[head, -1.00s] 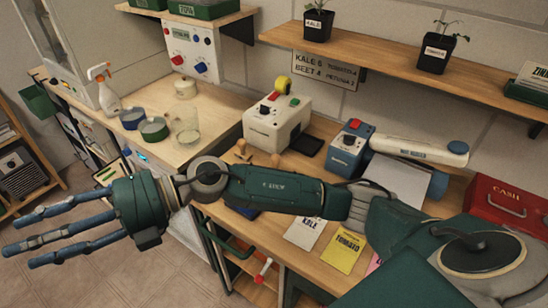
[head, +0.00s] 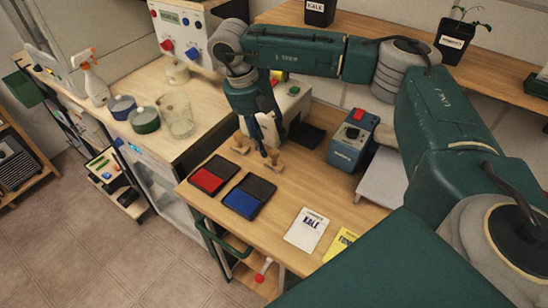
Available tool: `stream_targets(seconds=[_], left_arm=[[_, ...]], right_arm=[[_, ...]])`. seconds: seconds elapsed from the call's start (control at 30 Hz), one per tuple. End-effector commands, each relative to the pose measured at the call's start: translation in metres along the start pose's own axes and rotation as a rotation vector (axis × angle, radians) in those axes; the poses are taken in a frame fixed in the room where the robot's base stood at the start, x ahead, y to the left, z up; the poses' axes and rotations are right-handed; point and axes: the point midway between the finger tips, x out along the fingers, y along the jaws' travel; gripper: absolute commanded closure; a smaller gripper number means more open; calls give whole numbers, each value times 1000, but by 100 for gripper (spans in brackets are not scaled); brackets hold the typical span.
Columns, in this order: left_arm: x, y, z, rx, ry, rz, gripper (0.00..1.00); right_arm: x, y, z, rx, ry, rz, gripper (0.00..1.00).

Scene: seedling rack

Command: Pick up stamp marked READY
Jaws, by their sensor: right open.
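Two small wooden-handled stamps stand on the wooden bench in the head view. My left gripper is not in view.
A red ink pad (head: 208,181) and a blue ink pad (head: 241,203) lie open in front of the stamps. A blue device (head: 350,145) stands to the right. A KALE card (head: 307,230) and a yellow card (head: 339,246) lie near the front edge. A glass jar (head: 176,115) stands at left.

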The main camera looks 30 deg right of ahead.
Motion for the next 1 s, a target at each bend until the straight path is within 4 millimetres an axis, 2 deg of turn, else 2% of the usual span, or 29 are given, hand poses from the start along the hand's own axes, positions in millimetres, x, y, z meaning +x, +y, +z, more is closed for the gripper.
stream_targets(seconds=[0.27,0.4,0.53,0.83,1.0], left_arm=[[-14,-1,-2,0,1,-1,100],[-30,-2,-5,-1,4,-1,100],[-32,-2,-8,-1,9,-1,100],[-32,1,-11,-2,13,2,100],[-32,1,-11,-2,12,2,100]], right_arm=[[22,-2,-1,-2,3,0,55],[43,-5,-2,-3,3,-1,55],[61,-3,-2,-3,3,1,55],[67,-2,-1,-3,0,4,55],[67,-2,-1,-4,0,4,89]])
